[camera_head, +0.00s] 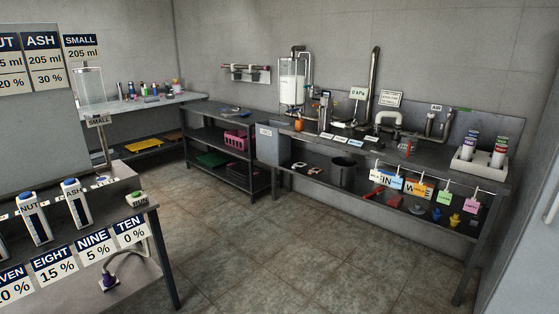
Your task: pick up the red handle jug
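I cannot make out a jug with a red handle for certain. A small red item (407,147) stands on the right workbench (440,160), too small to identify. More red items (393,201) lie on the lower shelf below it. A clear glass vessel (90,86) stands on a stand above the "SMALL" label at the left. A clear tank of white liquid (292,88) is mounted at the back of the right bench. Neither of my grippers is in view.
A labelled table (85,292) with dispensers marked NUT (34,219) and ASH (76,205) fills the front left. A dark shelf unit (214,117) stands in the back corner. The tiled floor (270,245) between is clear.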

